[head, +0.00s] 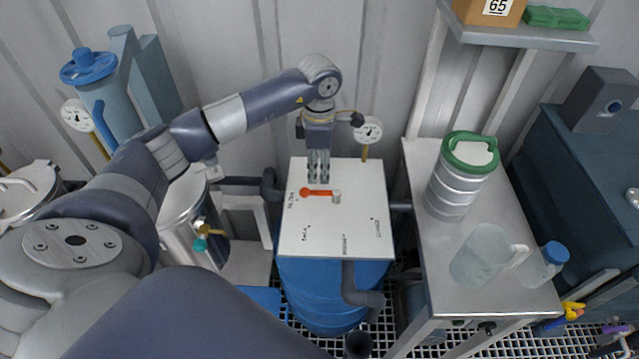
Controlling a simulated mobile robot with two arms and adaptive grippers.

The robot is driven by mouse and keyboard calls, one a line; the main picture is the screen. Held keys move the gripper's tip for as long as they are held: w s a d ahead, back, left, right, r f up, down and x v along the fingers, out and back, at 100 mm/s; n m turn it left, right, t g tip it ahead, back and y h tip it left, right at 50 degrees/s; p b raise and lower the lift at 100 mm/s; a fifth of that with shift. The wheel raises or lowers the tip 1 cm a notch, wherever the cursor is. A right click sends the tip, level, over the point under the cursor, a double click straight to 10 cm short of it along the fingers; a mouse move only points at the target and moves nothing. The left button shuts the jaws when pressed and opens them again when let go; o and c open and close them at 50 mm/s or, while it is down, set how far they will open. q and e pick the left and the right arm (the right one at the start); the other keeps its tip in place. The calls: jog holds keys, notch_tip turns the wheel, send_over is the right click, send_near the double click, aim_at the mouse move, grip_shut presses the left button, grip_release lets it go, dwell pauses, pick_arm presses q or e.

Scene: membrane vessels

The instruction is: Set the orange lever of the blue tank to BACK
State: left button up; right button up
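The orange lever (318,192) lies on the white top plate (355,220) of the blue tank (318,290). Its round knob end points left and its pale pivot is at the right end. Small dark labels sit around it on the plate, too small to read surely. The knob end points toward the label near the plate's left edge. My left gripper (319,180) points down just behind the lever, its two fingers close together with only a narrow gap. Nothing shows between them. I cannot tell whether the fingertips touch the lever. My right gripper is not in view.
A gauge (368,130) stands behind the plate. To the right, a steel table (478,275) bears a green-lidded metal canister (452,190), a clear jug (482,255) and a blue-capped bottle (541,265). A grey pipe (362,297) runs down the tank's front. Steel vessels stand left.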

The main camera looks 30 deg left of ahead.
aim_at(319, 192)
pick_arm(q)
notch_tip(319, 192, down, 7)
jog(key=shift+f+p, duration=0.1)
jog(key=shift+p, duration=0.55)
grip_shut()
